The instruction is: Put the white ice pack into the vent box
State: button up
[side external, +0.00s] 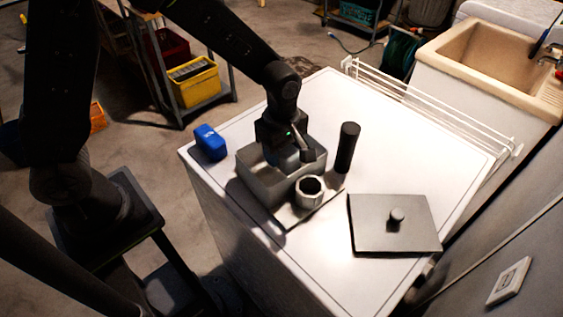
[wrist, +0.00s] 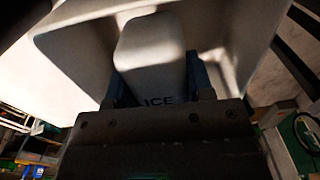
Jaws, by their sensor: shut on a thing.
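The vent box (side external: 262,186) is an open grey box with a round collar (side external: 311,184) at its near right corner, standing on the white top. My gripper (side external: 288,153) points down into its opening. In the wrist view my gripper (wrist: 158,88) is shut on the white ice pack (wrist: 152,45), which bears the word ICE and sits between the two fingers. Pale walls of the vent box (wrist: 75,52) surround the pack there. In the side view the pack is mostly hidden by the gripper and box wall. I cannot tell whether it touches the box floor.
A blue pack (side external: 210,142) stands left of the box. A black cylinder (side external: 347,147) stands upright to its right. A grey lid with a knob (side external: 395,225) lies at the right front. A white rack (side external: 430,105) runs along the far right edge. The far part of the top is clear.

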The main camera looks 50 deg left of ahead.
aim_at(282, 163)
jog(key=shift+f, duration=1.95)
jog(key=o, duration=1)
jog(key=shift+f, duration=0.15)
